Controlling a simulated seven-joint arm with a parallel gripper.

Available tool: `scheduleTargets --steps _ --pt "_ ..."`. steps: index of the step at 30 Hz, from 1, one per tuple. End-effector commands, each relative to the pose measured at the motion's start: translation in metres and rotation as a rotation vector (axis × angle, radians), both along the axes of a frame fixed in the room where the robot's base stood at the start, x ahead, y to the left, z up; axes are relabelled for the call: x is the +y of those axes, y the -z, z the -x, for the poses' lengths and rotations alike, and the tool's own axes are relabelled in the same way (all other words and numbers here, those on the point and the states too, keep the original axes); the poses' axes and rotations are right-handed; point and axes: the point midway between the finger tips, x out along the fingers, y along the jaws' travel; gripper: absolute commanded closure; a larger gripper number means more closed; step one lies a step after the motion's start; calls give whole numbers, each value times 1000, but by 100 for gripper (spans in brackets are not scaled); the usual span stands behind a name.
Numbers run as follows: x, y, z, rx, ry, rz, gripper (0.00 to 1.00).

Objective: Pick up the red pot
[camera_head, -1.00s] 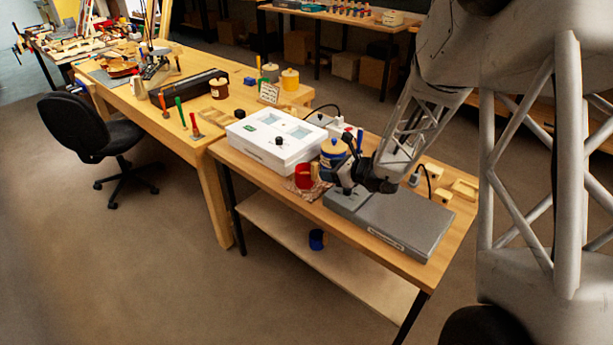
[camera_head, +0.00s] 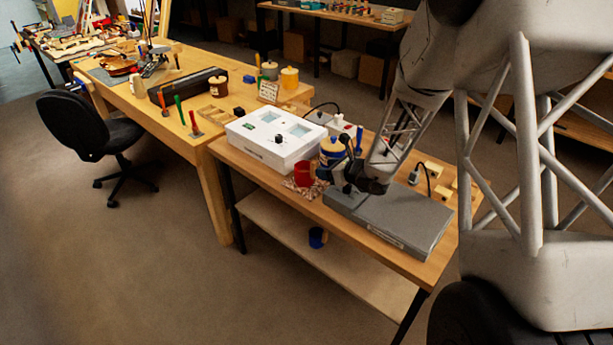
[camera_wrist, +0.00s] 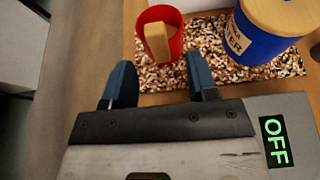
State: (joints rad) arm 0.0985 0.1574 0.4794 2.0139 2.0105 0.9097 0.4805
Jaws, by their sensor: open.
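The red pot (camera_head: 304,174) stands on a speckled mat (camera_head: 290,184) on the near bench, with a tan wooden piece in it. In the wrist view the red pot (camera_wrist: 174,45) is at the top, just beyond my fingertips and not between them. My gripper (camera_wrist: 161,82) is open and empty, its two blue-grey fingers apart. In the head view my gripper (camera_head: 335,174) is right of the red pot, partly hidden by its own wrist.
A blue pot with a wooden lid (camera_wrist: 268,35) stands right of the red pot on the same mat. A white box (camera_head: 276,141) is behind left. A grey flat box (camera_head: 400,222) lies at the right. A blue mug (camera_head: 318,237) sits on the lower shelf.

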Motion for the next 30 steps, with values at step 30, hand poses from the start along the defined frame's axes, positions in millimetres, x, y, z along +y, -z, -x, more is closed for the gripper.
scheduleTargets --steps 30 --pt "33 20 -30 -1 -2 -1 47"
